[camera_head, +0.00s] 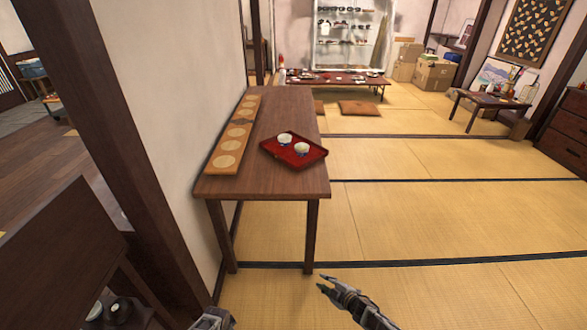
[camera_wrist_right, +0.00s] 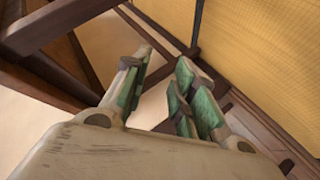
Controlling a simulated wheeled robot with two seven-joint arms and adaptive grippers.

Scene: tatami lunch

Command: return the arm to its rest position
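My right gripper (camera_head: 324,284) is low in the head view, in front of the near right leg of the wooden table and below the tabletop. Its arm comes in from the bottom edge. In the right wrist view its green-padded fingers (camera_wrist_right: 158,97) stand apart with nothing between them, so it is open and empty. A small grey piece of my left arm or gripper shows at the bottom edge of the head view. Most of it is cut off, and its fingers cannot be made out.
The wooden table (camera_head: 272,180) bears a red tray (camera_head: 311,162) with two cups (camera_head: 302,149) and a long board with pale discs (camera_head: 214,160). A dark post (camera_head: 130,150) and dark cabinet (camera_head: 55,250) stand left. The tatami floor (camera_head: 430,225) is clear at right.

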